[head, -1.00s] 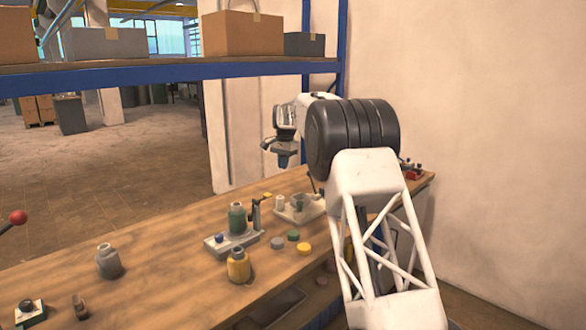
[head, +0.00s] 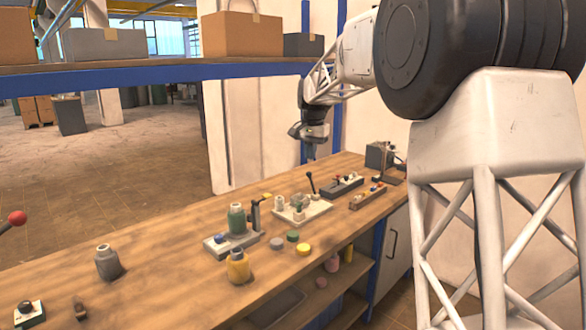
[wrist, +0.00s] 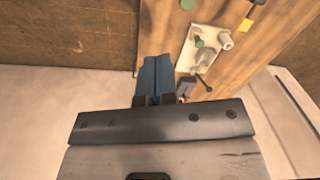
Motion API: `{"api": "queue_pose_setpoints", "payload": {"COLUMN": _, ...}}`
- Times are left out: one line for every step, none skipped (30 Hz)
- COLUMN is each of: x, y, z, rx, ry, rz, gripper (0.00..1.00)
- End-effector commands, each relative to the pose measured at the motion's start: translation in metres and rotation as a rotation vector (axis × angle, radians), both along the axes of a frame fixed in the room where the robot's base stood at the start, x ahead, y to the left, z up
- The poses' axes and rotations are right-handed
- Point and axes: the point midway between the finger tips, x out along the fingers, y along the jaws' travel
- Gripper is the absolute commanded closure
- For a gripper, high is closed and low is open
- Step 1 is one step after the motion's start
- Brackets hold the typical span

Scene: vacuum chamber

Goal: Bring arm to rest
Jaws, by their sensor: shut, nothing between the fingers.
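My gripper (head: 310,153) hangs above the far end of the wooden workbench (head: 165,265) in the head view, pointing down. In the wrist view my gripper (wrist: 153,80) shows its blue fingers together, with nothing between them. The white fixture plate (wrist: 205,45) lies on the bench beyond the fingers in the wrist view. The same plate (head: 305,213) stands on the bench in the head view, in front of the gripper.
A green bottle (head: 237,219) stands on a grey fixture. A yellow bottle (head: 238,267) and a grey bottle (head: 108,263) stand nearer. Control boxes (head: 343,186) sit at the bench's far right. A blue shelf (head: 160,76) with boxes runs above the bench.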

Motion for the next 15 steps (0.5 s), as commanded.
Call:
{"api": "queue_pose_setpoints", "payload": {"x": -0.012, "y": -0.005, "z": 0.005, "rx": -0.001, "ry": -0.006, "rz": 0.006, "gripper": 1.0}}
{"api": "queue_pose_setpoints", "payload": {"x": -0.019, "y": -0.008, "z": 0.006, "rx": -0.002, "ry": -0.008, "rz": 0.01, "gripper": 1.0}}
{"api": "queue_pose_setpoints", "payload": {"x": -0.028, "y": -0.011, "z": 0.009, "rx": -0.003, "ry": -0.012, "rz": 0.017, "gripper": 1.0}}
{"api": "queue_pose_setpoints", "payload": {"x": -0.035, "y": -0.014, "z": 0.01, "rx": -0.003, "ry": -0.013, "rz": 0.022, "gripper": 1.0}}
{"api": "queue_pose_setpoints", "payload": {"x": -0.042, "y": -0.016, "z": 0.012, "rx": -0.005, "ry": -0.016, "rz": 0.026, "gripper": 1.0}}
{"api": "queue_pose_setpoints", "payload": {"x": -0.051, "y": -0.02, "z": 0.013, "rx": -0.006, "ry": -0.019, "rz": 0.032, "gripper": 1.0}}
{"api": "queue_pose_setpoints", "payload": {"x": -0.058, "y": -0.022, "z": 0.015, "rx": -0.007, "ry": -0.023, "rz": 0.038, "gripper": 1.0}}
{"api": "queue_pose_setpoints", "payload": {"x": -0.065, "y": -0.024, "z": 0.016, "rx": -0.007, "ry": -0.026, "rz": 0.042, "gripper": 1.0}}
{"api": "queue_pose_setpoints", "payload": {"x": -0.074, "y": -0.027, "z": 0.018, "rx": -0.009, "ry": -0.029, "rz": 0.049, "gripper": 1.0}}
{"api": "queue_pose_setpoints", "payload": {"x": -0.082, "y": -0.03, "z": 0.019, "rx": -0.009, "ry": -0.032, "rz": 0.053, "gripper": 1.0}}
{"api": "queue_pose_setpoints", "payload": {"x": -0.088, "y": -0.032, "z": 0.02, "rx": -0.01, "ry": -0.035, "rz": 0.059, "gripper": 1.0}}
{"api": "queue_pose_setpoints", "payload": {"x": -0.098, "y": -0.035, "z": 0.021, "rx": -0.012, "ry": -0.038, "rz": 0.066, "gripper": 1.0}}
{"api": "queue_pose_setpoints", "payload": {"x": -0.105, "y": -0.037, "z": 0.022, "rx": -0.013, "ry": -0.04, "rz": 0.071, "gripper": 1.0}}
{"api": "queue_pose_setpoints", "payload": {"x": -0.112, "y": -0.039, "z": 0.023, "rx": -0.014, "ry": -0.043, "rz": 0.075, "gripper": 1.0}}
{"api": "queue_pose_setpoints", "payload": {"x": -0.122, "y": -0.042, "z": 0.023, "rx": -0.015, "ry": -0.047, "rz": 0.081, "gripper": 1.0}}
